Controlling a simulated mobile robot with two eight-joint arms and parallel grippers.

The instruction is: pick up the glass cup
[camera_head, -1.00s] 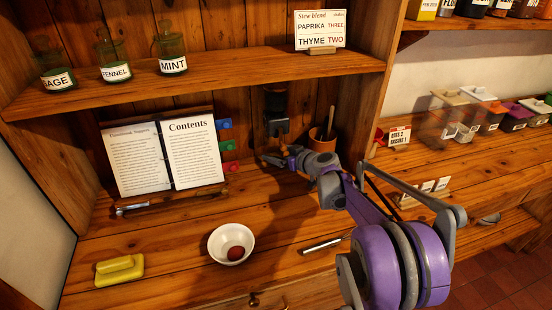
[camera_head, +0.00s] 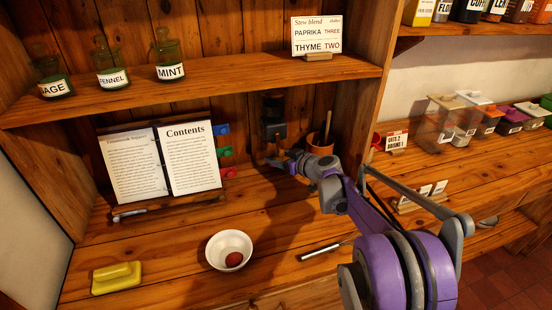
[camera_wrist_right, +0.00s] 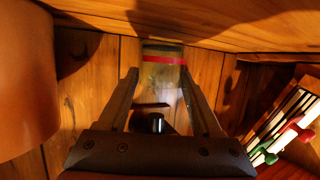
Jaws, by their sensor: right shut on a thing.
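The glass cup (camera_wrist_right: 163,72) is clear with a red band and shows in the right wrist view between the fingers of my right gripper (camera_wrist_right: 159,82). The fingers are shut on its sides. In the head view my right gripper (camera_head: 284,163) is low over the counter at the back of the alcove, in front of a dark device (camera_head: 273,118). I cannot make out the cup in the head view. Whether it touches the counter is not clear. My left gripper is not in view.
A pot with a utensil (camera_head: 320,143) stands just right of the gripper. A book stand (camera_head: 165,203) with coloured tabs is on the left. A white bowl (camera_head: 212,249) holding a red item and a yellow object (camera_head: 117,278) lie in front. Several labelled jars stand on the shelf (camera_head: 230,70).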

